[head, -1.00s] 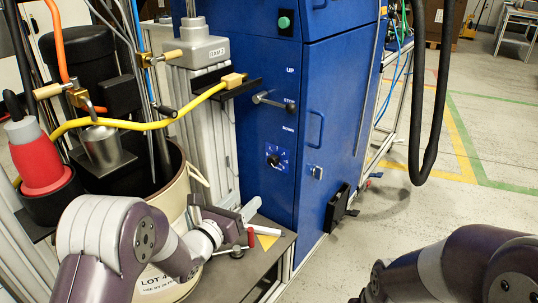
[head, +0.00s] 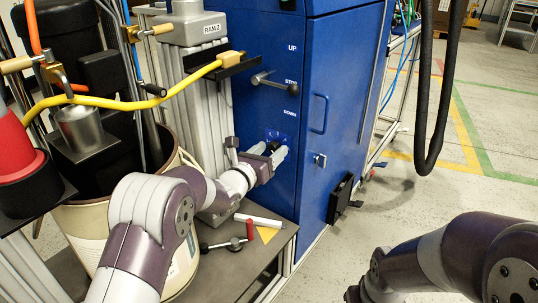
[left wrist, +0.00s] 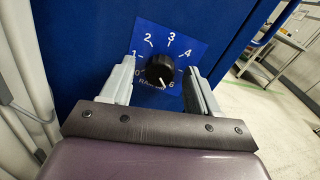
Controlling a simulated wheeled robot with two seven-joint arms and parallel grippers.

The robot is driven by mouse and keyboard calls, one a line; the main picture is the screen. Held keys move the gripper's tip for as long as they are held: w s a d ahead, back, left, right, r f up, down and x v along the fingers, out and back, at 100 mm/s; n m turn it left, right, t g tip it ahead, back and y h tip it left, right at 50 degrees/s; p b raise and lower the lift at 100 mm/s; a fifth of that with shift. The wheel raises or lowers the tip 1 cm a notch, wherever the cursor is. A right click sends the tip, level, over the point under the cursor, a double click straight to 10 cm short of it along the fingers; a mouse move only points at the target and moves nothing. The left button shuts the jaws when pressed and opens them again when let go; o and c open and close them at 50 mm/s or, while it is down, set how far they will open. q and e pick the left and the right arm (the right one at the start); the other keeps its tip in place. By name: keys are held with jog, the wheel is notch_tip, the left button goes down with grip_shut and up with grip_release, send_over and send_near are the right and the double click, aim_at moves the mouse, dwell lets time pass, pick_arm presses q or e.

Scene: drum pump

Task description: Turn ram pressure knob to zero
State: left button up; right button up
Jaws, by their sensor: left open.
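The black ram pressure knob (left wrist: 160,70) sits on a blue number plate (left wrist: 170,37) on the blue cabinet. Its white pointer mark faces down and slightly right, near the 6. The 0 is at the plate's left. My left gripper (left wrist: 159,68) is open, with one finger on each side of the knob in the wrist view. Gaps show between the fingers and the knob. In the head view, my left gripper (head: 278,153) is at the cabinet front and partly covers the knob.
A lever (head: 268,79) with UP, STOP and DOWN labels sticks out above the knob. A yellow hose (head: 130,105) crosses the drum (head: 88,222) at left. Open floor lies right.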

pick_arm(q)
jog(key=shift+c, duration=0.2)
jog(key=c, duration=1)
